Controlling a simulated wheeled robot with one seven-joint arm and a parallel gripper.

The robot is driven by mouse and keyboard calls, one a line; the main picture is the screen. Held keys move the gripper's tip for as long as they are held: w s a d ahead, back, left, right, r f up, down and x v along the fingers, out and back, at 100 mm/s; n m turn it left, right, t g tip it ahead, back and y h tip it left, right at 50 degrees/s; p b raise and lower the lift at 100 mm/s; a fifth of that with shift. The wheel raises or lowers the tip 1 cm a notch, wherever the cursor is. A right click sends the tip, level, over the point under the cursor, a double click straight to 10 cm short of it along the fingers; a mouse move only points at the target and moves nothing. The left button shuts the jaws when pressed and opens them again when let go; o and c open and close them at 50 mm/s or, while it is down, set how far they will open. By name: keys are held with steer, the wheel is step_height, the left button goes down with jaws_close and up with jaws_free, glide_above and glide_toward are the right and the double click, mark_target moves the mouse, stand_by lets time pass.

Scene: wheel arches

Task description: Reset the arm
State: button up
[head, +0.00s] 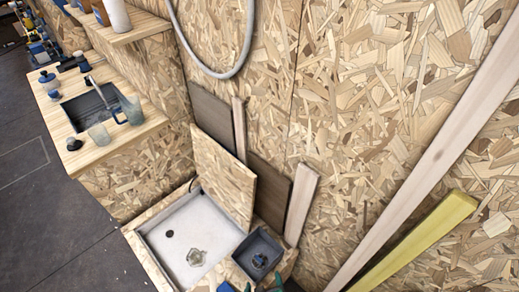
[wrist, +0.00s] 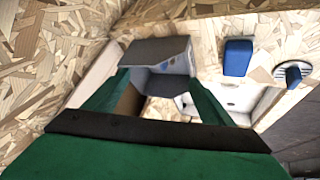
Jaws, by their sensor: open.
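My gripper (wrist: 158,88) shows in the wrist view as two green fingers spread apart, with nothing held between them. Its fingertips only just show at the bottom edge of the head view (head: 262,287). A small grey box (wrist: 158,50) lies beyond the fingers in the wrist view. In the head view this dark box (head: 240,254) stands at the right of the pale sunken tray, with a small blue item (head: 259,262) inside. Most of my arm is out of view.
A pale tray (head: 175,245) set in a chipboard frame holds a clear item (head: 196,257); a chipboard lid (head: 222,175) leans open behind. In the wrist view, a blue block (wrist: 238,57) and a ridged dark item (wrist: 293,73) sit on wood. Planks (head: 300,205) lean on the wall.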

steer(key=s+r+m+t, duration=0.2)
steer(key=s+r+t, duration=0.1)
steer(key=s+r, duration=0.4)
steer(key=s+a+r+m+t, duration=0.1)
steer(key=s+r+t, duration=0.3)
steer(key=r, duration=1)
steer(key=s+m, duration=0.1)
steer(key=s, duration=0.2)
steer(key=shift+s+a+r+t, duration=0.15)
steer(key=shift+s+r+t, duration=0.15)
steer(key=shift+s, duration=0.05)
stand_by(0.3)
